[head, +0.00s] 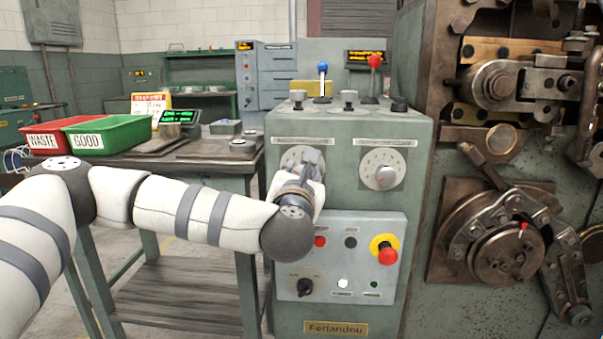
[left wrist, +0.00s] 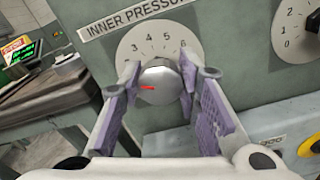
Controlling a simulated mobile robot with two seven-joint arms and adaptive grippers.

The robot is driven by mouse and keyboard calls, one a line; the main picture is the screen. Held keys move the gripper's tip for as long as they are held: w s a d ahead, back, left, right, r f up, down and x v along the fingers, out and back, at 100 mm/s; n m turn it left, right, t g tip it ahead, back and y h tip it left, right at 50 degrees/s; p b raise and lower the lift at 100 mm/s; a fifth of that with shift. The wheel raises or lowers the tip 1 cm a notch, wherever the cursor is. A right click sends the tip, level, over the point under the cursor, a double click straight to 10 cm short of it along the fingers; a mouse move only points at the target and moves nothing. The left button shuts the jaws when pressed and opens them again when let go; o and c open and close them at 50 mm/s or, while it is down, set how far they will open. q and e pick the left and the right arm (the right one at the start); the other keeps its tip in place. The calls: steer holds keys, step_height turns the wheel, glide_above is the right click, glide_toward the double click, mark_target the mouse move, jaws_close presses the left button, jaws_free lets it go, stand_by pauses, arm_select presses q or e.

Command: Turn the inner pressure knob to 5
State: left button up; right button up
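The inner pressure knob (left wrist: 160,82) is a silver knob on a pale round dial (left wrist: 128,48), with 3, 4, 5 and 6 readable along its upper edge. Its red mark points left in the left wrist view, below the 3. My left gripper (left wrist: 160,80) has one finger on each side of the knob, and both fingertips appear to touch it. In the head view my left gripper (head: 310,165) covers the knob, and only part of the inner dial (head: 293,156) shows. My right gripper is in neither view.
A second dial with a knob (head: 382,170) is to the right on the same panel. Below are a red emergency button (head: 387,255) and a black selector (head: 305,287). A red WASTE bin (head: 50,135) and green GOOD bin (head: 108,133) stand on the left table.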

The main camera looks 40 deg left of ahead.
arm_select(q)
steer(key=shift+c, duration=1.2)
steer(key=shift+o, duration=0.2)
steer(key=shift+r, duration=0.1)
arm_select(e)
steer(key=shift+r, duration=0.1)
